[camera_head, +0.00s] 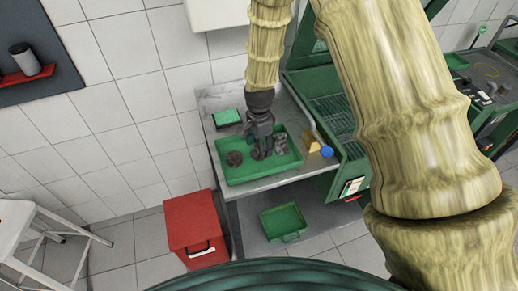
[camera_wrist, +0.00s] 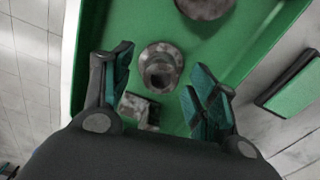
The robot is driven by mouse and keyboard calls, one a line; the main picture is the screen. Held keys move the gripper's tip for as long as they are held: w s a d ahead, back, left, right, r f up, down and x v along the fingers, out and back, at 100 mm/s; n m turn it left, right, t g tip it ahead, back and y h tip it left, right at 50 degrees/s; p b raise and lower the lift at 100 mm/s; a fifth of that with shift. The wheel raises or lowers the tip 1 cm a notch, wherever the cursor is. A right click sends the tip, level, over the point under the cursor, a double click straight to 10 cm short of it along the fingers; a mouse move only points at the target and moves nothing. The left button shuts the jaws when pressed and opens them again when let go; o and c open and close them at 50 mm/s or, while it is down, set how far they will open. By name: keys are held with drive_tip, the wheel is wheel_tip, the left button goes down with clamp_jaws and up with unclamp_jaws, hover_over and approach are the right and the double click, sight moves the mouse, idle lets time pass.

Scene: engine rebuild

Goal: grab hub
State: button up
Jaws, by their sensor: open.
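A green tray (camera_head: 262,174) lies on the grey bench, and its floor fills much of the wrist view (camera_wrist: 112,25). In it, a round, flanged, worn metal part with a central bore (camera_wrist: 160,67) looks like the hub. My gripper (camera_head: 262,150) points down over the tray. In the wrist view my gripper (camera_wrist: 159,72) is open, with the hub showing between its two fingers and no finger seen touching it. A smaller blocky metal part (camera_wrist: 139,108) sits close by, partly hidden by my gripper. How high the fingertips are above the hub I cannot tell.
A dark round part (camera_head: 234,158) lies at the tray's left, also at the top of the wrist view (camera_wrist: 206,5). A green box (camera_head: 227,117) stands behind the tray. A yellow piece (camera_head: 311,143) and a blue round thing (camera_head: 327,151) are to the right. A red cabinet (camera_head: 193,222) stands front left.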

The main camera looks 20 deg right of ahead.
drive_tip(key=shift+f, duration=0.6)
clamp_jaws()
drive_tip(key=shift+r, duration=0.1)
